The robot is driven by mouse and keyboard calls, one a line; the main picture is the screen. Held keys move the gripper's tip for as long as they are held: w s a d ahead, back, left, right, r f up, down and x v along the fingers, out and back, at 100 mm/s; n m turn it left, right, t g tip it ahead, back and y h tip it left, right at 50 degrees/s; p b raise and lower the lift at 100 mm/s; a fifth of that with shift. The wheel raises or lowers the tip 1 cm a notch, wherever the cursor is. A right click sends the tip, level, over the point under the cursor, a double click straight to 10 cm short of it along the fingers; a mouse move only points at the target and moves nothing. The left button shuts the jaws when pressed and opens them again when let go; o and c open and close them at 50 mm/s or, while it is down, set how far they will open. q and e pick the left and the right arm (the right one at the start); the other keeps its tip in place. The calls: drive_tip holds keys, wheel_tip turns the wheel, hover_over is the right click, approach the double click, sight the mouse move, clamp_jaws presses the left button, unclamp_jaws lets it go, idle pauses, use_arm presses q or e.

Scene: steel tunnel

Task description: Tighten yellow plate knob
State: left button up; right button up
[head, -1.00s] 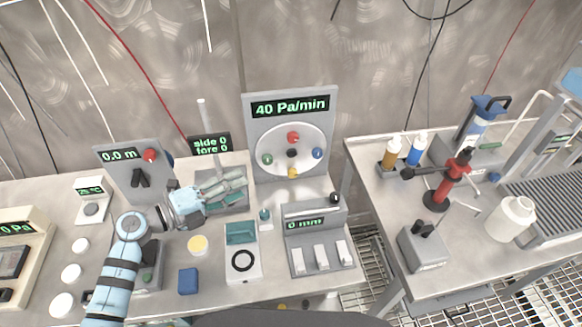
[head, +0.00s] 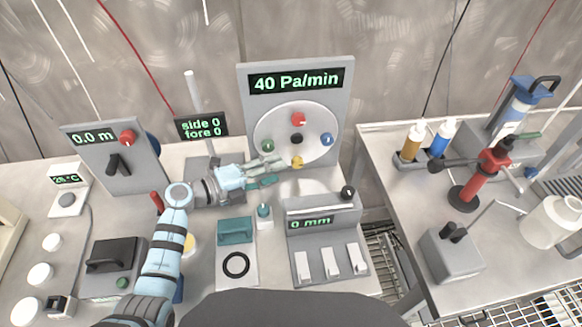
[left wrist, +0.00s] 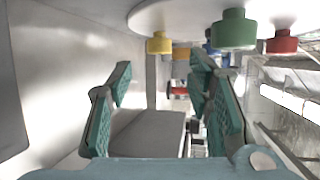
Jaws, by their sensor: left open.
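The yellow knob (head: 297,162) sits at the bottom of the round white plate (head: 272,130) on the upright panel reading 40 Pa/min. Red (head: 298,119), green (head: 267,146) and blue (head: 327,139) knobs sit around the same plate, with a black one in its middle. My left gripper (head: 277,164) points right, with its fingertips just left of the yellow knob. In the left wrist view its teal-padded fingers (left wrist: 165,110) are apart and nothing is between them. The yellow knob (left wrist: 159,43) shows ahead, beyond the fingertips. My right gripper is not in view.
A grey device reading 0 mm (head: 325,222) stands below and right of the plate. A teal-handled block (head: 236,232) and a small teal knob (head: 263,211) stand below my left gripper. The side/fore display (head: 201,125) rises behind my forearm.

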sight(295, 163)
use_arm(q)
drive_tip(key=b+x, duration=0.1)
drive_tip(key=x, duration=0.5)
clamp_jaws()
drive_tip(key=y+p, duration=0.1)
drive_tip(key=p, duration=0.4)
drive_tip(key=r+m+g+y+p, duration=0.1)
drive_tip(key=y+p, duration=0.1)
drive_tip(key=p, duration=0.3)
drive_tip(key=shift+d+r, duration=0.1)
drive_tip(key=shift+r, duration=0.2)
drive_tip(key=shift+f+g+p, duration=0.15)
drive_tip(key=shift+g+p, duration=0.15)
drive_tip(key=shift+p, duration=0.1)
drive_tip(key=shift+f+y, duration=0.2)
drive_tip(key=shift+y, duration=0.2)
drive_tip(key=shift+f, duration=0.15)
unclamp_jaws()
